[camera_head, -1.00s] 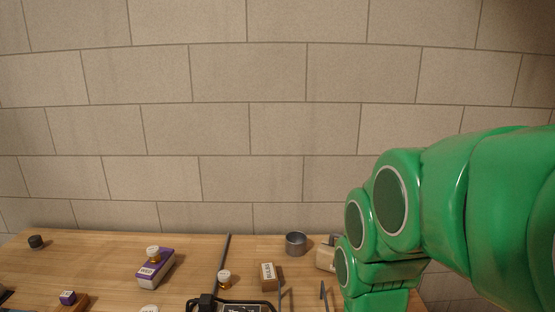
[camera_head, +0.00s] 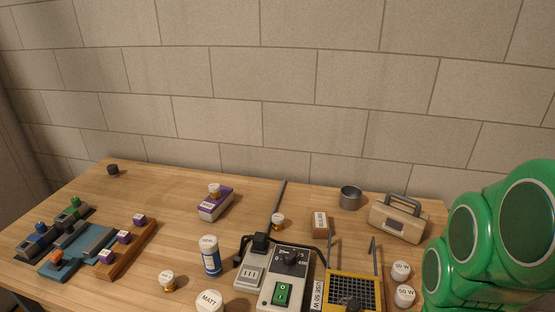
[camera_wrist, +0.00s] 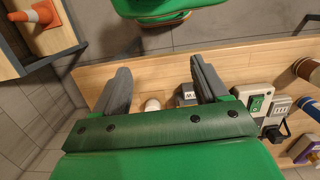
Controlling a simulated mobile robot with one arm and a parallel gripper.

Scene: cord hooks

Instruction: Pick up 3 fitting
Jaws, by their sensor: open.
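No label in view clearly reads "3 fitting". Small brass pieces with white tops stand on the wooden bench: one at the front left (camera_head: 167,281), one near the middle (camera_head: 278,221), and one on the purple-and-white box (camera_head: 214,190). White round pieces marked 50 W, one behind (camera_head: 401,270) and one in front (camera_head: 404,296), sit at the right. My gripper (camera_wrist: 160,68) is open in the wrist view, with nothing held between its fingers. Beyond the fingers lie a white round piece (camera_wrist: 152,104) and a grey piece with a white label (camera_wrist: 187,93). The head view does not show my gripper.
A control box with a green switch (camera_head: 282,294) and a yellow-framed grid (camera_head: 354,291) fill the front middle. A blue bottle (camera_head: 210,256), beige case (camera_head: 398,218) and metal cup (camera_head: 350,197) stand nearby. A wooden strip with purple blocks (camera_head: 127,249) is left.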

